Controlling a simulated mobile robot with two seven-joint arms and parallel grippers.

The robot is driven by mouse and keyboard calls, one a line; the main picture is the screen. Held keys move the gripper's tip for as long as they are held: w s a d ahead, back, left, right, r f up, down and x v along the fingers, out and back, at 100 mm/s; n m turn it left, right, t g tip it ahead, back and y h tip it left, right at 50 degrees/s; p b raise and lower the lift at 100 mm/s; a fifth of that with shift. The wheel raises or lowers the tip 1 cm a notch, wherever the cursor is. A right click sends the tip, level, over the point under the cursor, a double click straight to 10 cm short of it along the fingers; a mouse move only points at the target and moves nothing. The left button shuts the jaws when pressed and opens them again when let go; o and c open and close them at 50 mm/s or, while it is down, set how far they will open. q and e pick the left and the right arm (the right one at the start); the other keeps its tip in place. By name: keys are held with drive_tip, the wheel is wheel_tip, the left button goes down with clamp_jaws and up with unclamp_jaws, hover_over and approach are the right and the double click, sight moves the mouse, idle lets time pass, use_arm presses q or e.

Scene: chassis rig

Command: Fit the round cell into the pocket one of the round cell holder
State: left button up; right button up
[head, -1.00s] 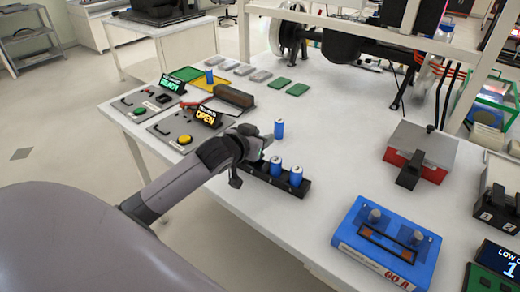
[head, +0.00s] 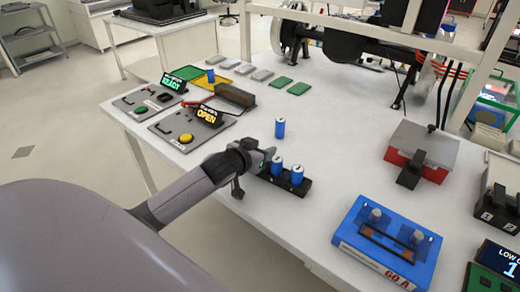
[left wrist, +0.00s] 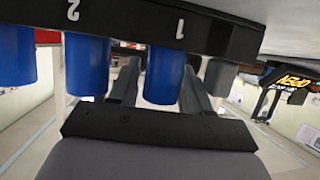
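The black round cell holder (head: 304,187) lies near the table's front edge. Two blue cells (head: 297,175) show upright in it. In the left wrist view the holder (left wrist: 125,28) appears upside down, marked 1 and 2. My left gripper (head: 268,158) is at the holder's left end. The cell's base in the pocket is hidden. My right gripper is not in view.
Another blue cell (head: 280,128) stands alone behind the holder. The blue gauge box (head: 350,241) is right of the holder. Grey control panels with an OPEN sign (head: 208,115) lie to the left.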

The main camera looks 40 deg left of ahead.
use_arm(q)
drive_tip(key=shift+r, duration=0.15)
drive_tip(key=v, duration=1.2)
idle(0.3)
drive_tip(key=s+d+f+g, duration=0.1)
drive_tip(key=s+f, duration=0.1)
drive_tip(key=s+d+f+g, duration=0.1)
drive_tip(key=s+f, duration=0.1)
drive_tip(key=s, duration=0.1)
drive_tip(key=s+d+f+g, duration=0.1)
drive_tip(key=s+d+f, duration=0.1)
drive_tip(key=f, duration=0.1)
drive_tip(key=shift+s+f+m+g, duration=0.15)
drive_tip(key=shift+s+m+g, duration=0.25)
drive_tip(key=s+d+f+m+g+h, duration=0.1)
drive_tip(key=s+d+f+g, duration=0.15)
drive_tip(key=s, duration=0.45)
drive_tip(key=s+d+f+m+g, duration=0.1)
drive_tip(key=s+d+f+g, duration=0.1)
drive_tip(key=s+d+g, duration=0.35)
drive_tip(key=w+d+f+t+h, duration=0.1)
drive_tip(key=w+f+t+h, duration=0.1)
drive_tip(key=w+f+t, duration=0.3)
drive_tip(key=shift+d+f+t, duration=0.2)
drive_tip(key=shift+f+t, duration=1.7)
drive_tip(key=shift+f, duration=0.2)
